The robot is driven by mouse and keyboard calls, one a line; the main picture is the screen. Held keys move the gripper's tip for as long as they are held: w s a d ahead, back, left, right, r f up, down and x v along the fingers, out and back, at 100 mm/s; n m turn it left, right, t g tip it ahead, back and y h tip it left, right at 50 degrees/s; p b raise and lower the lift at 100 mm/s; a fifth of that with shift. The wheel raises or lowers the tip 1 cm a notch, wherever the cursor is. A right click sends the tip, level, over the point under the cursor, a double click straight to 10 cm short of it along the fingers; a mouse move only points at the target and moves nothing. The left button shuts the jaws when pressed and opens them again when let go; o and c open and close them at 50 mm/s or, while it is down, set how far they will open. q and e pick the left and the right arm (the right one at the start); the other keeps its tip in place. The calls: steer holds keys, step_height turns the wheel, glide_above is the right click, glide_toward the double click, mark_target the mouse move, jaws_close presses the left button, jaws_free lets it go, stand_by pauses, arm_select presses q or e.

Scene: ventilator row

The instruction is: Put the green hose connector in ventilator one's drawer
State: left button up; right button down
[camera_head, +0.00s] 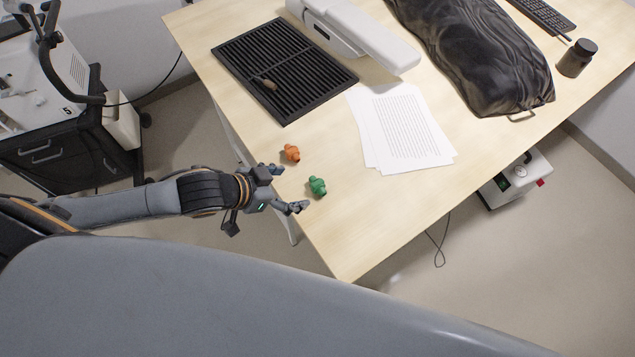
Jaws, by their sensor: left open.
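The green hose connector (317,187) lies on the light wooden table near its left edge. My left gripper (289,188) comes in from the left at the table edge, open, with its fingers pointing toward the green connector. One finger shows just below and left of the connector, the other above and left. The connector appears to be just beyond the fingertips; I cannot tell if they touch. My right gripper is not in view. A cart with dark drawers (60,150) and a "5" label stands at the left. I cannot make out a ventilator marked one.
An orange connector (290,153) lies close to the upper finger. A black slatted tray (335,84) with a small brown item, papers (408,128), a white device (345,30), a black bag (470,50) and a dark jar (577,58) are on the table (350,235). The front corner is clear.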

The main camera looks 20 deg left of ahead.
mark_target(317, 183)
arm_select(q)
steer(key=x, duration=0.5)
steer(key=p+x, duration=0.1)
steer(key=x, duration=0.1)
steer(key=shift+w+a+f, duration=0.15)
steer(key=shift+w+f, duration=0.1)
steer(key=shift+f, duration=0.05)
steer(key=shift+w+f, duration=0.3)
steer(key=shift+w, duration=0.05)
steer(key=shift+p+x, duration=0.7)
steer(key=shift+x, duration=1.55)
steer(key=shift+a+f, duration=0.1)
steer(key=shift+a, duration=0.05)
steer(key=shift+c, duration=0.4)
steer(key=c, duration=0.9)
steer(key=shift+c, duration=0.2)
